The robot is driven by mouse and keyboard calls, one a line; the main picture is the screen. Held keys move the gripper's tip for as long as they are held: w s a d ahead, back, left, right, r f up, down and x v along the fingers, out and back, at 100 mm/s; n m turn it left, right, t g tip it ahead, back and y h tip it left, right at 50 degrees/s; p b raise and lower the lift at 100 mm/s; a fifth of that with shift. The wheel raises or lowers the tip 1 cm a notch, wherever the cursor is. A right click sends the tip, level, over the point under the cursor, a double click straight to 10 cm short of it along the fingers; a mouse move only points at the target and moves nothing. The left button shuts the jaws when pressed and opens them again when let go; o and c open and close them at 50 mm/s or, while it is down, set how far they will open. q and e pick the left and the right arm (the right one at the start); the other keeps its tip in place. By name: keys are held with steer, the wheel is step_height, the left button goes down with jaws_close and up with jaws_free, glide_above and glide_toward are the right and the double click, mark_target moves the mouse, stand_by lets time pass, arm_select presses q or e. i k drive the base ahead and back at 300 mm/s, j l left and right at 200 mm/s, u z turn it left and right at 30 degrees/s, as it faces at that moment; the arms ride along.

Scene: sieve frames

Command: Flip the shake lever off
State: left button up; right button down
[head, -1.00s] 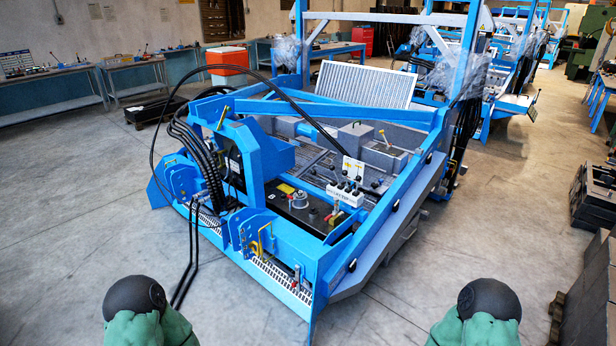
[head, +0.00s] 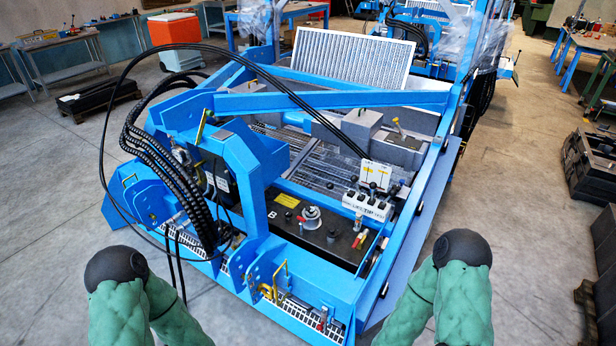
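A blue sieve machine (head: 300,265) stands in front of me in the head view. Near its right side is a white control block (head: 366,205) with several short levers with black knobs. A white label plate (head: 376,173) stands behind these levers. The print is too small to read, so I cannot tell which lever is the shake lever or how it is set. Another small lever (head: 399,127) stands on a grey box farther back. Both my arms show at the bottom left and bottom right, but neither gripper is in view.
Black hoses (head: 165,160) loop over the machine's left side. A blue beam (head: 330,102) crosses above its bed. An orange and white cooler (head: 175,42) stands behind at the left. Dark crates (head: 588,165) stand at the right. The concrete floor (head: 62,210) at the left is clear.

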mark_target(330, 186)
steer(key=i+j+z, duration=0.1)
steer(key=i+j, duration=1.3)
steer(key=j+z, duration=0.05)
steer(key=j, duration=0.05)
